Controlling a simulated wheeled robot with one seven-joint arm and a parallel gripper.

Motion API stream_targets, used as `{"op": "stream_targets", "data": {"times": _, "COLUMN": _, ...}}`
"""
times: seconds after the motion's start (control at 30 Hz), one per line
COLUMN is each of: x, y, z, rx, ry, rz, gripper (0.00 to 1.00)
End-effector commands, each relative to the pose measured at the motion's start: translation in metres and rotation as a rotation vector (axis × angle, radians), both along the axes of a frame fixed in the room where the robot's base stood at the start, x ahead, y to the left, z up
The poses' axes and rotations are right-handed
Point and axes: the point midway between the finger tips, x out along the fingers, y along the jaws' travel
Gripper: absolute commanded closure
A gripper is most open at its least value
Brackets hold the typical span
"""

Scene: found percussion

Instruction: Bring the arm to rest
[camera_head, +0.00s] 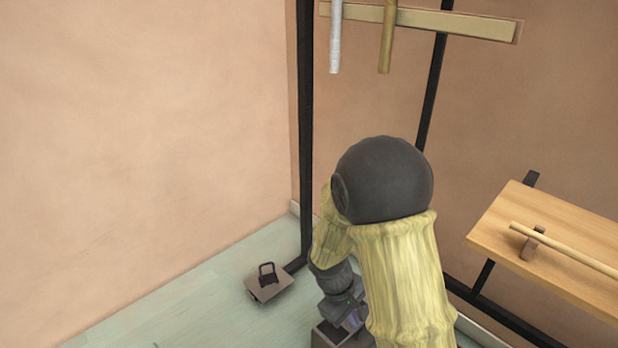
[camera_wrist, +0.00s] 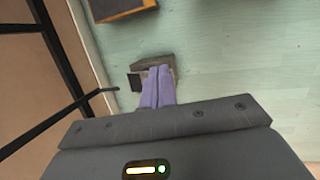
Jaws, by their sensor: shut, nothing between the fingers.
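My arm, in a yellow ribbed sleeve with a dark round elbow, reaches down through the middle of the head view. My gripper (camera_wrist: 159,70) shows in the wrist view as two purple fingers lying side by side, closed with nothing between them. It points down toward the floor (camera_wrist: 230,55). In the head view the gripper is low in the frame, largely hidden by my own arm.
A black frame (camera_head: 306,130) carries a wooden bar (camera_head: 470,25) with a silver tube (camera_head: 336,40) and a brass tube (camera_head: 387,40). A brown weight with a black handle (camera_head: 268,286) sits on the floor. At right, a wooden bench (camera_head: 500,215) holds a stick (camera_head: 570,252).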

Motion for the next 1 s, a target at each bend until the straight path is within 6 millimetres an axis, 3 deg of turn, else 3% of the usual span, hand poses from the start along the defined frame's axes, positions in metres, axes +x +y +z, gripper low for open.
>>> {"op": "stream_targets", "data": {"times": 0.03, "x": -0.005, "y": -0.007, "z": 0.018, "rx": 0.039, "ry": -0.032, "rz": -0.07, "gripper": 1.0}}
{"op": "stream_targets", "data": {"times": 0.3, "x": -0.035, "y": -0.032, "z": 0.082, "rx": 0.225, "ry": -0.201, "rz": -0.411, "gripper": 1.0}}
{"op": "stream_targets", "data": {"times": 0.73, "x": -0.068, "y": -0.056, "z": 0.134, "rx": 0.375, "ry": -0.399, "rz": -0.737, "gripper": 1.0}}
{"op": "stream_targets", "data": {"times": 1.0, "x": -0.066, "y": -0.054, "z": 0.177, "rx": 0.371, "ry": -0.39, "rz": -0.726, "gripper": 1.0}}
